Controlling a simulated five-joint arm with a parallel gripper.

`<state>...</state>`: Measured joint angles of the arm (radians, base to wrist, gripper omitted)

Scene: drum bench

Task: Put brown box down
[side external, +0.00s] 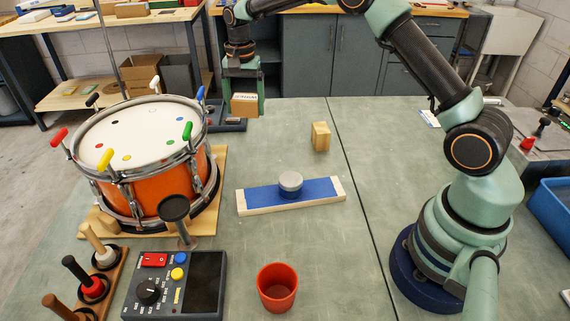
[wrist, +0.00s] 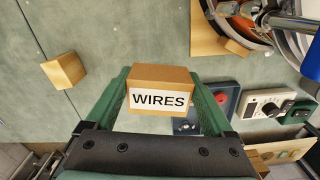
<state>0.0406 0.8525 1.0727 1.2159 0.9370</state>
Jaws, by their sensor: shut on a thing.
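My gripper (side external: 245,98) is shut on a brown box (side external: 245,105). In the wrist view the brown box (wrist: 160,78) sits between the green fingers of my gripper (wrist: 160,95), with a white label reading WIRES facing the camera. In the side view the box is held near the back of the bench, to the right of the drum. I cannot tell exactly how high it is above the bench.
An orange drum (side external: 145,155) stands left on a wooden board. A small wooden block (side external: 320,136) is at centre, behind a blue strip (side external: 260,198) bearing a grey-topped disc (side external: 290,183). A red cup (side external: 277,287) and control box (side external: 205,285) are in front. Bench around the block is clear.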

